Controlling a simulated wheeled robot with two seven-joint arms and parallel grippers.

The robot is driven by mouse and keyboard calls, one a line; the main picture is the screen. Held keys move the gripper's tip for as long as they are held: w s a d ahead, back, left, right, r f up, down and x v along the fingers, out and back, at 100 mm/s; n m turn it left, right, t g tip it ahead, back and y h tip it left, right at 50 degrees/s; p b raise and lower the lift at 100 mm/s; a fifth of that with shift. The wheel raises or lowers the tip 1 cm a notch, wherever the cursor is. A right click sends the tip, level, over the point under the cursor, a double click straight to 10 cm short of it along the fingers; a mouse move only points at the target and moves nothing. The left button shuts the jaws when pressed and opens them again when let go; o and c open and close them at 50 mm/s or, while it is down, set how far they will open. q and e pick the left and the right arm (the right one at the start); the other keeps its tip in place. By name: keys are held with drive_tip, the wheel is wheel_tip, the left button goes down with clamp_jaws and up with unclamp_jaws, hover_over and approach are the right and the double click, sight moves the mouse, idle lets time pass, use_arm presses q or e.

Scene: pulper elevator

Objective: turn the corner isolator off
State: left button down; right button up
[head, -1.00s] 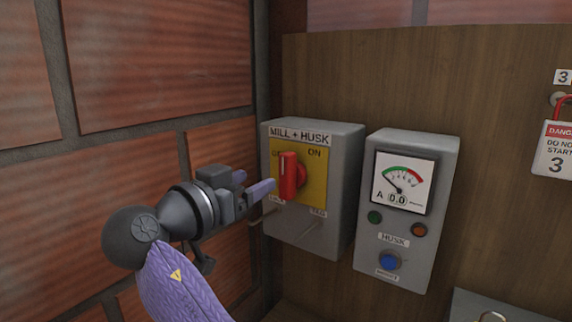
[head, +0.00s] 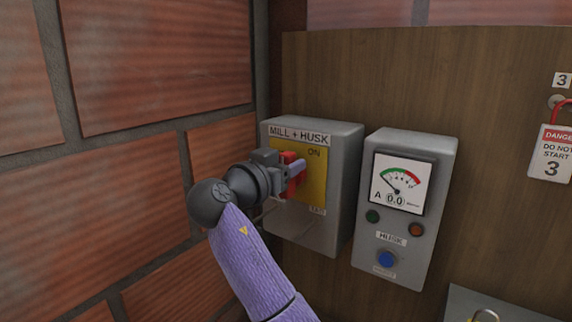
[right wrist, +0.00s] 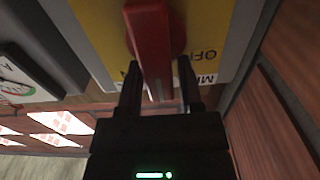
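The corner isolator is a grey box (head: 340,160) labelled MILL + HUSK, with a yellow plate (head: 318,180) and a red handle (head: 289,157). ON is printed at the plate's upper right. In the head view my right gripper (head: 297,172) covers most of the handle and the plate's left side. In the right wrist view the red handle (right wrist: 150,40) runs between my two fingers, with a narrow gap visible beside the right finger. The fingers stand apart, around the handle's end. OFF shows on the yellow plate (right wrist: 205,25) there. My left gripper is not in view.
A grey meter box (head: 436,200) marked HUSK, with a dial, two lamps and a blue button, is close on the right. A brick wall (head: 150,60) rises on the left. A danger tag (head: 552,155) with a red padlock hangs at the far right.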

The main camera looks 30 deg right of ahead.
drive_tip(key=shift+f, duration=0.1)
clamp_jaws()
drive_tip(key=n, duration=0.1)
drive_tip(key=n+p, duration=0.1)
drive_tip(key=shift+w+a+f+n+p, duration=0.1)
drive_tip(key=shift+w+a+n+p, duration=0.05)
drive_tip(key=shift+w+n+p, duration=0.2)
drive_tip(key=shift+w+a+f+n+p, duration=0.15)
drive_tip(key=shift+w+f+n+p, duration=0.25)
drive_tip(key=shift+n+p, duration=1.55)
drive_tip(key=shift+w+a+f+n+p, duration=0.15)
drive_tip(key=shift+f+n+p, duration=0.55)
drive_tip(key=shift+n, duration=2.4)
drive_tip(key=shift+w+a+f+n+p, duration=0.1)
drive_tip(key=shift+w+f+n+p, duration=0.2)
drive_tip(key=shift+n+p, duration=1.75)
drive_tip(key=shift+n+b, duration=0.4)
drive_tip(key=shift+n, duration=0.25)
